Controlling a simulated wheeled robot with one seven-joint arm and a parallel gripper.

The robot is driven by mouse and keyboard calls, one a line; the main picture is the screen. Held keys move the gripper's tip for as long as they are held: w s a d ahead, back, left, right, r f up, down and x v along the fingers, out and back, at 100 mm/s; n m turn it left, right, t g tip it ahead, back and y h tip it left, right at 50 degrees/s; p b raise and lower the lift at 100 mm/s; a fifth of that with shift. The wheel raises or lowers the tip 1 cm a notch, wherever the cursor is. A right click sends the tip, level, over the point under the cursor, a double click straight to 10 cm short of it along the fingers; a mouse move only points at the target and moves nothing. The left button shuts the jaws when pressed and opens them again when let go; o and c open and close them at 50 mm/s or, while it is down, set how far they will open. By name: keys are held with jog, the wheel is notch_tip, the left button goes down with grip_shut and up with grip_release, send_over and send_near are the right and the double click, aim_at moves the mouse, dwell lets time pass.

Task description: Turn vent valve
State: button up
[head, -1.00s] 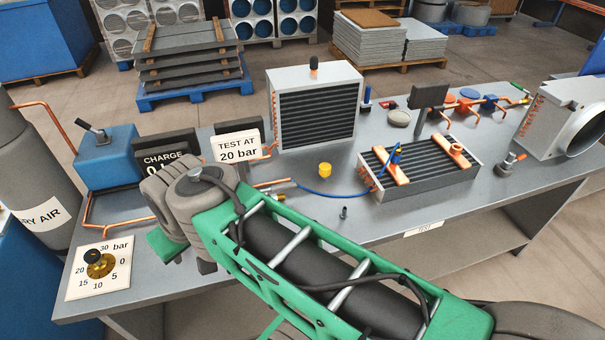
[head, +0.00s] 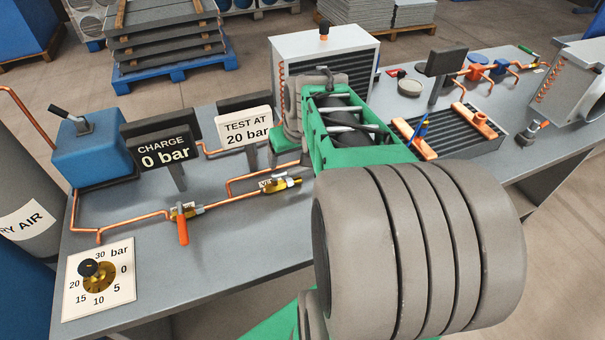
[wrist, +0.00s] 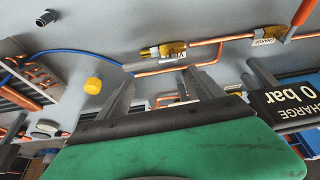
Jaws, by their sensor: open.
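The vent valve (head: 280,184) is a small brass fitting with a white label, at the end of the copper pipe. It also shows in the wrist view (wrist: 165,50), with its label upside down. I cannot make out its handle. My gripper shows in the wrist view (wrist: 162,92) with two grey fingers apart and nothing between them. The vent valve appears just beyond the fingertips, and no contact is visible. In the head view my arm reaches over the bench and hides the fingertips.
The charge valve (head: 186,211) with an orange handle sits left on the same pipe. The CHARGE sign (head: 162,154) and TEST AT sign (head: 246,128) stand behind. A dial (head: 98,278) is at front left. A yellow cap (wrist: 93,85) and blue hose (wrist: 80,54) lie nearby.

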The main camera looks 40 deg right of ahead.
aim_at(301, 168)
jog(key=shift+o, duration=1.4)
jog(key=shift+m, duration=0.3)
jog(key=d+f, duration=0.2)
jog(key=d, duration=0.2)
jog(key=shift+d+f, duration=0.35)
jog(key=shift+f, duration=0.05)
jog(key=shift+o, duration=0.8)
jog(key=shift+w+f, duration=0.2)
jog(key=shift+f, duration=0.1)
jog(key=x, duration=0.6)
jog(key=shift+w+d+f+p, duration=0.1)
jog(key=shift+w+f+p, duration=0.15)
jog(key=shift+f+p, duration=0.05)
jog(key=c, duration=2)
